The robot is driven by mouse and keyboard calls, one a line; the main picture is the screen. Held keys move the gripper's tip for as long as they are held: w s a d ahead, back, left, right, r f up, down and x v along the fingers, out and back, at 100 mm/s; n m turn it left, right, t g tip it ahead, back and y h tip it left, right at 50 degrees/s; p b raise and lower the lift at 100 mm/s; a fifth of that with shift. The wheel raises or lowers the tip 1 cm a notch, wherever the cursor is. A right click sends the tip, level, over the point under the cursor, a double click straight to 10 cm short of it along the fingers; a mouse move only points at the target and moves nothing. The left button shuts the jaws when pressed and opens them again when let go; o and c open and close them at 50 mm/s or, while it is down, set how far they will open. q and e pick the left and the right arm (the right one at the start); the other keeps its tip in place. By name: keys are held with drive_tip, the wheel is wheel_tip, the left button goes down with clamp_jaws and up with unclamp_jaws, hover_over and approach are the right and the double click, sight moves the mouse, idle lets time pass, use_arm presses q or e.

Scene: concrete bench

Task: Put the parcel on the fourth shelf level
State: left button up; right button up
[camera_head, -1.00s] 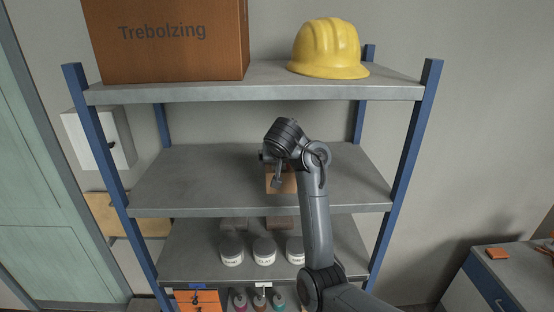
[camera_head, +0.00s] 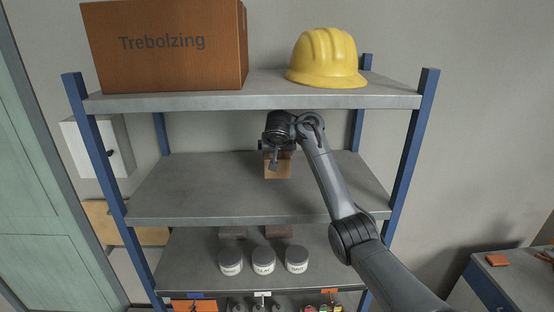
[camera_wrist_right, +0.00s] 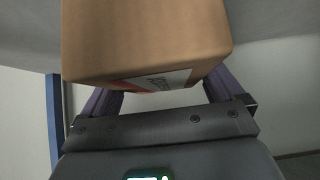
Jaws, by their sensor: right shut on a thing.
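The shelf rack has blue posts and grey boards. The parcel (camera_head: 278,168) is a small brown box with a white and red label, which shows in the right wrist view (camera_wrist_right: 145,40). My right gripper (camera_head: 276,155) is shut on it, with a finger on either side in the right wrist view (camera_wrist_right: 165,92). The parcel is over the empty grey board (camera_head: 190,190) just below the top one, around its middle. I cannot tell whether it touches the board. The arm hides part of that board's right side. My left gripper is not in view.
The top board (camera_head: 270,92) carries a large brown box (camera_head: 165,65) and a yellow hard hat (camera_head: 328,55). The board below the parcel holds white-labelled jars (camera_head: 263,261) and two brownish blocks. The parcel's board is clear at left. A cabinet (camera_head: 510,280) stands at right.

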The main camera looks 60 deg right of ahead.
drive_tip(key=shift+d, duration=0.3)
drive_tip(key=shift+f+p, duration=0.6)
drive_tip(key=shift+f, duration=1.1)
drive_tip(key=shift+a+f, duration=0.1)
drive_tip(key=shift+f, duration=0.1)
drive_tip(key=o, duration=1)
